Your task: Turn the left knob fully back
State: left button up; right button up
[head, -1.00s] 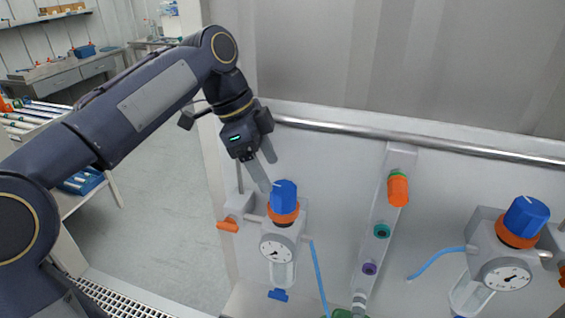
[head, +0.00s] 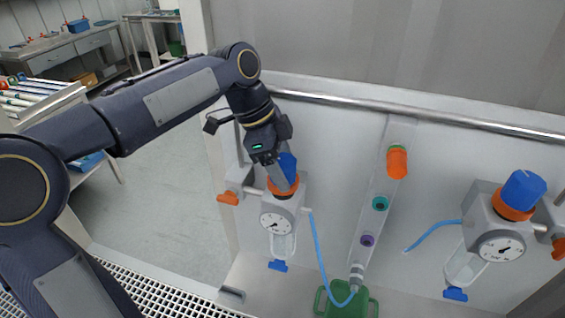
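The left knob (head: 288,163) is blue and sits above an orange collar (head: 283,187) on the left regulator with a round dial gauge (head: 275,223). My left gripper (head: 283,176) has come down over this knob from above. One finger lies across the knob's left front and covers part of it. The other finger is mostly hidden, so I cannot tell whether they press on the knob. The right knob (head: 523,189), also blue over orange, stands free on the right regulator. My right gripper is out of view.
A metal rail (head: 400,115) runs along the wall behind. An orange valve handle (head: 228,198) is just left of the left regulator. A central column carries an orange cap (head: 397,163). A green container (head: 346,305) and blue hose (head: 319,262) are below.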

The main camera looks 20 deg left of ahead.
pick_arm(q)
jog(key=c, duration=0.9)
jog(key=shift+o, duration=0.2)
jog(key=shift+n, duration=0.4)
jog(key=n+t+b, duration=0.1)
jog(key=n, duration=0.2)
jog(key=shift+n+t, duration=0.3)
jog(key=shift+t, duration=0.1)
jog(key=n+y, duration=0.1)
jog(key=n, duration=0.1)
jog(key=n+t+y, duration=0.1)
jog(key=n, duration=0.2)
jog(key=shift+t, duration=0.3)
jog(key=n, duration=0.2)
jog(key=n+y, duration=0.1)
jog(key=n, duration=0.2)
jog(key=shift+d+t+y, duration=0.1)
jog(key=shift+t+y, duration=0.2)
jog(key=n+y, duration=0.2)
jog(key=n, duration=0.3)
